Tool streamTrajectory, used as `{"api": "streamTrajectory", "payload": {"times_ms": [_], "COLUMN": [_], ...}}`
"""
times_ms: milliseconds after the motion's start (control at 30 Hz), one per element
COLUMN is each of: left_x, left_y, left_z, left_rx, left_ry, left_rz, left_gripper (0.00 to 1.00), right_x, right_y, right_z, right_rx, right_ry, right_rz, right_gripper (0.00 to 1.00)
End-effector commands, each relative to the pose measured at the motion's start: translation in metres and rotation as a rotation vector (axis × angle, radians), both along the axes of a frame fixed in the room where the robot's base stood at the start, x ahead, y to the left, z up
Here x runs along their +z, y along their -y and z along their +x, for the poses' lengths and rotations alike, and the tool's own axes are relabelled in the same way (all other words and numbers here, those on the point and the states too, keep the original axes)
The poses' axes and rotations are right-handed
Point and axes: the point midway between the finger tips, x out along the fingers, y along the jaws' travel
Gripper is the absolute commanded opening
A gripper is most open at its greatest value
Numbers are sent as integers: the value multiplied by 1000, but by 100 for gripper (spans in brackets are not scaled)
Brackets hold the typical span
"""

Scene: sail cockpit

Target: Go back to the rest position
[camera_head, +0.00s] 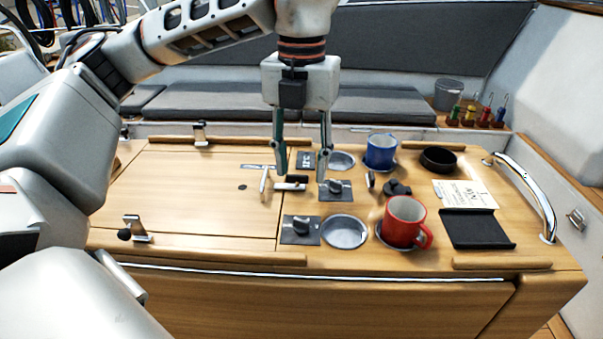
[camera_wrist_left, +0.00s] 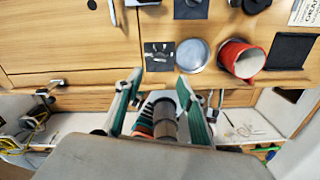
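My left gripper (camera_head: 301,177) hangs down over the middle of the wooden cockpit table (camera_head: 190,215), its two fingers spread apart with nothing between them. In the left wrist view the fingers (camera_wrist_left: 158,78) are also apart and empty. In the head view the fingertips overlap the black-and-silver latch (camera_head: 290,183) and the switch panel (camera_head: 335,190); I cannot tell how far above them they are. My left arm comes in from the left and bends down to the gripper. My right gripper is not in view.
A red mug (camera_head: 402,222) and a blue mug (camera_head: 380,152) stand on the table's right part, near a black bowl (camera_head: 438,159) and a black tray (camera_head: 477,229). A steel grab rail (camera_head: 528,192) edges the right side. The table's left part is mostly clear.

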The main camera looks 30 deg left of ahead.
Motion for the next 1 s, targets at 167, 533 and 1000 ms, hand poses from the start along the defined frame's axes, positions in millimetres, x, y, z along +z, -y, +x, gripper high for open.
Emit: {"api": "streamTrajectory", "payload": {"times_ms": [167, 533, 1000], "left_x": [0, -19, -98], "left_y": [0, 0, 0], "left_z": [0, -1, -1], "left_rx": [0, -1, -1], "left_ry": [-1, -4, -2], "left_rz": [0, 1, 0], "left_gripper": [39, 39, 39], "right_x": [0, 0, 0], "right_y": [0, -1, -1], "right_z": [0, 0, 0], "right_rx": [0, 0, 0], "right_ry": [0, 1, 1], "right_rz": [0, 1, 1], "right_gripper": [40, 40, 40]}}
